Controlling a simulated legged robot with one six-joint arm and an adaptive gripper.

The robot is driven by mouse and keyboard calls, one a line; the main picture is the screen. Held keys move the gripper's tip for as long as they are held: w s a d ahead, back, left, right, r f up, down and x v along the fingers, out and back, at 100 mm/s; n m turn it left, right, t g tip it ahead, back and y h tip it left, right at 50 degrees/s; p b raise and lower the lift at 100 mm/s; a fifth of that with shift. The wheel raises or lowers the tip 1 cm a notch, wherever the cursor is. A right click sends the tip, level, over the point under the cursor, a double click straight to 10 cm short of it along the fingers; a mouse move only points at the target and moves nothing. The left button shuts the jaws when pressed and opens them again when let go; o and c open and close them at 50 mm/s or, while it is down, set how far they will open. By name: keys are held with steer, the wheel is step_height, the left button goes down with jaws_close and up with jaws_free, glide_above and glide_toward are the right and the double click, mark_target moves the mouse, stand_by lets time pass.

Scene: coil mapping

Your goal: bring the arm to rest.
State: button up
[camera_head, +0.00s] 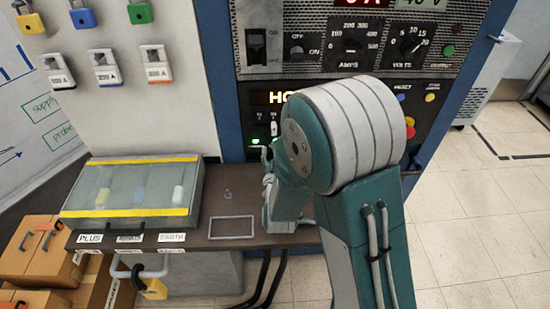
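My arm fills the right-centre of the camera_head view, in teal and grey. Its large round joint is raised in front of the control panel (293,60). The link beyond that joint points down and left, above the right end of the dark shelf (205,240). My gripper (267,180) shows only as a small grey and dark part at the left of that link, mostly hidden by it. Its fingers cannot be made out, nor whether they hold or touch anything.
A clear-lidded box (130,212) with yellow strips stands on the shelf's left. A yellow padlock (154,288) hangs at the shelf front. Coloured padlocks, including a blue one (83,18), hang on the white board. Tiled floor (470,220) is clear at right.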

steer(key=s, duration=0.2)
steer(key=shift+s, duration=0.35)
steer(key=s+d+r+g+y, duration=0.2)
steer(key=s+d+r+g, duration=0.15)
steer(key=r+g, duration=0.35)
steer(key=s+d+r+g, duration=0.1)
steer(key=s+d+r, duration=0.1)
steer(key=s, duration=0.5)
steer(key=s+d+r+g+h, duration=0.1)
steer(key=s+d+r+g, duration=0.1)
steer(key=s+d, duration=0.2)
steer(key=s+d+r+g+h, duration=0.1)
steer(key=s+d+r+g, duration=0.1)
steer(key=s, duration=0.7)
steer(key=shift+s+d+r, duration=0.2)
steer(key=shift+s+d, duration=0.15)
steer(key=shift+d, duration=0.05)
